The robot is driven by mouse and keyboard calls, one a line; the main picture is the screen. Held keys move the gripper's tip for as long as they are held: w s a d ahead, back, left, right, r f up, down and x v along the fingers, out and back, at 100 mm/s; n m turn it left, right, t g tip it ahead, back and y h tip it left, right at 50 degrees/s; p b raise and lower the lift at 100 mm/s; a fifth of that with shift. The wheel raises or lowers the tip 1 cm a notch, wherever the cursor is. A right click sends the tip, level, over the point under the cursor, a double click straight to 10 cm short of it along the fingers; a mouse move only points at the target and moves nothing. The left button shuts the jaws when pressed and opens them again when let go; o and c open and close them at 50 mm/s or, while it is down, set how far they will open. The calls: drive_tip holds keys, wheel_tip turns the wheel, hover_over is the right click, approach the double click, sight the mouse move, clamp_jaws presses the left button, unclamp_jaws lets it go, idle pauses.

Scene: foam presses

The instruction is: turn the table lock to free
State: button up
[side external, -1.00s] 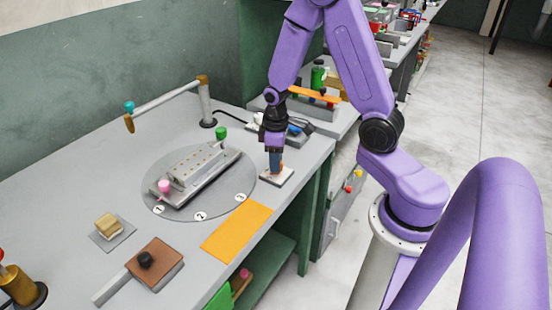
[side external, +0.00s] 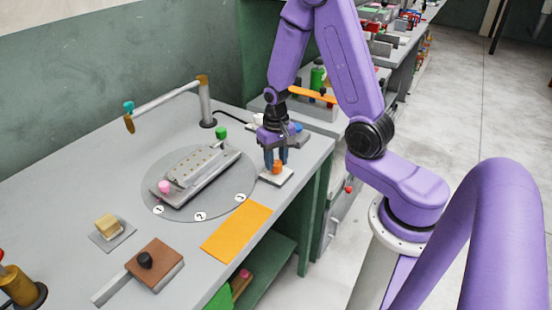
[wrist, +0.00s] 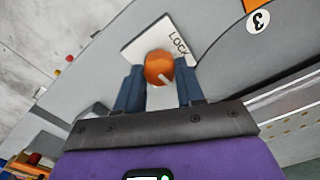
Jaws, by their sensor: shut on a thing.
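The table lock is an orange knob (wrist: 158,68) on a white plate (wrist: 138,50) marked LOCK in the wrist view. A pale line shows on the knob. In the side view the knob (side external: 277,167) and its plate (side external: 275,177) sit at the table's right edge, beside the round turntable (side external: 236,206). My gripper (wrist: 158,80) points down over it, its blue fingers shut on the knob from both sides. In the side view the gripper (side external: 276,160) hides part of the knob's back.
The turntable carries a grey fixture with holes (side external: 200,170) and pink and green knobs. An orange mat (side external: 236,231) lies in front. A brown block with a black knob (side external: 155,262) and a tan block (side external: 107,225) lie front left. A grey post with an arm (side external: 206,105) stands behind.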

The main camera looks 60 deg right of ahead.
sight(276, 163)
drive_tip(key=shift+m, duration=0.8)
drive_tip(key=o, duration=1)
drive_tip(key=shift+o, duration=0.2)
drive_tip(key=shift+r, duration=0.15)
wheel_tip(276, 163, up, 17)
drive_tip(key=shift+a+r, duration=0.1)
